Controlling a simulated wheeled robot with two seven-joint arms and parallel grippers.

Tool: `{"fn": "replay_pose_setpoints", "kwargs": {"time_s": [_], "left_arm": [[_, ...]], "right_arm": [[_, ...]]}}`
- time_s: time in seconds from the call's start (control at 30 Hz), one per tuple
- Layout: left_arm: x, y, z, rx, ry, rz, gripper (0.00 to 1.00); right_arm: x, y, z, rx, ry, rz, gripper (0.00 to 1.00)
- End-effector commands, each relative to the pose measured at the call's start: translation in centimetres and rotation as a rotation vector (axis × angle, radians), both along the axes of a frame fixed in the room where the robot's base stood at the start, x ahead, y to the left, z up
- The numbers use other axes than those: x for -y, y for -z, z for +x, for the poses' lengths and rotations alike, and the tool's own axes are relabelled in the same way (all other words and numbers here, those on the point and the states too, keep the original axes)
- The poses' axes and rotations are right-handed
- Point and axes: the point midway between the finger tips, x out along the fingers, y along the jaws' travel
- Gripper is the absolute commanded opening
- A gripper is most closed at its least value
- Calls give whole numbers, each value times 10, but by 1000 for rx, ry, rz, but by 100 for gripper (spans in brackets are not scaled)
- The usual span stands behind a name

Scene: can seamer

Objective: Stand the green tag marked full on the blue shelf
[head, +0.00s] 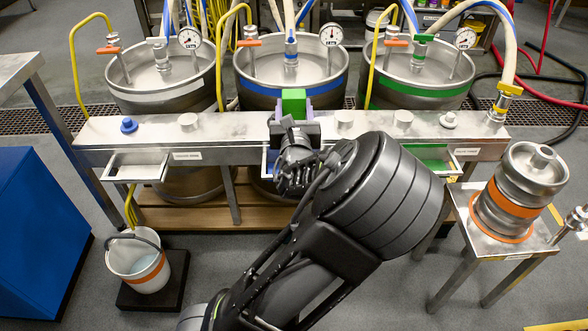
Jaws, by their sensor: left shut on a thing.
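A green block-like tag (293,98) stands upright between the purple fingertips of my left gripper (293,112), which is shut on it. The gripper is over the middle of the steel bench, in front of the blue-banded tank. No marking on the tag can be read. A small shelf with a blue inside (267,163) shows at the bench's front, below and left of the gripper; my left arm hides most of it. My right gripper is not in view.
The steel bench (222,127) carries a blue knob (128,125) and several metal knobs. A white-lined shelf (137,170) is at left, a green one (436,160) at right. Three tanks stand behind. A bucket (140,262) and a small keg (518,190) are nearer.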

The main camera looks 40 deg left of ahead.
Motion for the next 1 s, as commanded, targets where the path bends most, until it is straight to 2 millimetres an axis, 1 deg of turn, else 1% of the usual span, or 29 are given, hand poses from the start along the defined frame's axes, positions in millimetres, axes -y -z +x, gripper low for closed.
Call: {"fn": "replay_pose_setpoints", "kwargs": {"time_s": [0.07,0.3,0.33,0.43,0.7,0.77,1.0], "left_arm": [[0,8,0,-1,-1,-1,0],[-1,52,-1,-2,-2,-1,0],[-1,56,0,0,-1,-1,0],[-1,63,0,1,-1,-1,0],[0,62,0,1,1,-1,0],[0,65,0,1,0,-1,0],[-1,97,0,0,0,0,0]], "right_arm": [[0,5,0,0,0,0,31],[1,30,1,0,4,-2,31],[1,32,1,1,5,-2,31],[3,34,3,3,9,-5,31],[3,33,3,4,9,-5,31],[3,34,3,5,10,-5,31],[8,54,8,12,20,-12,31]]}}
